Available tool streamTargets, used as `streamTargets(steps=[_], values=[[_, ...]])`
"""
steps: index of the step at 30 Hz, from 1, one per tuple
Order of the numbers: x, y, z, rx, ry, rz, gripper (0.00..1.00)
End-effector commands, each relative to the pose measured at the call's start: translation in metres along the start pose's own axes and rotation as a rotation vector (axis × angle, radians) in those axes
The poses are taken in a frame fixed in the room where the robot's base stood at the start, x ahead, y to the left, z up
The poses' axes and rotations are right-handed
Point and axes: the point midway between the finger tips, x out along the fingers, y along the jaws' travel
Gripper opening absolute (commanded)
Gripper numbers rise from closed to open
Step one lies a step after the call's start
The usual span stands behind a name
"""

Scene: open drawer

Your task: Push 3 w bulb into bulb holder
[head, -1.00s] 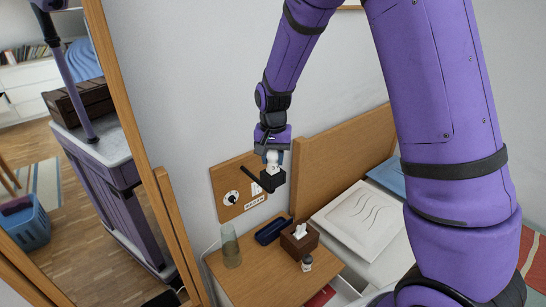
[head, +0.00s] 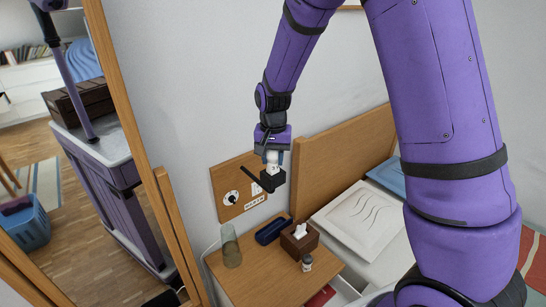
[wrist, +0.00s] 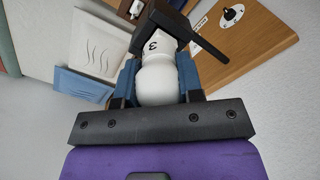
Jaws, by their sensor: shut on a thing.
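The white bulb (wrist: 157,84), marked with a 3, sits between the blue fingers of my gripper (wrist: 158,68) in the wrist view. My gripper is shut on its round globe. The bulb's narrow end points into the black bulb holder (wrist: 163,18); how deep it sits cannot be seen. In the head view, my gripper (head: 272,158) points down, with the bulb (head: 273,169) just below it, at the holder (head: 272,181). The fingers partly cover the bulb there.
A black bar (head: 258,172) joins the holder to a wooden wall panel (head: 226,188) with a round dial (head: 231,197). Below stand a nightstand (head: 248,285), a glass (head: 230,248), a dark case (head: 270,230) and a tissue box (head: 299,240). A wooden headboard (head: 345,145) is close on the right.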

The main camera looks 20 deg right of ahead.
Motion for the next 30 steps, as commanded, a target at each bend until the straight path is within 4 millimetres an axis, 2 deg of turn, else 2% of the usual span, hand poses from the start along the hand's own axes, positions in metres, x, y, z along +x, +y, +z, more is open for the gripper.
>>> streamTargets(steps=[22, 23, 26, 30], values=[[0.013, 0.000, 0.000, 0.000, -0.001, 0.001, 0.14], [0.013, 0.000, 0.000, 0.000, 0.000, 0.000, 0.41], [0.013, 0.000, 0.000, 0.000, 0.000, 0.000, 0.64], [0.013, 0.000, 0.000, 0.000, 0.000, 0.000, 0.64]])
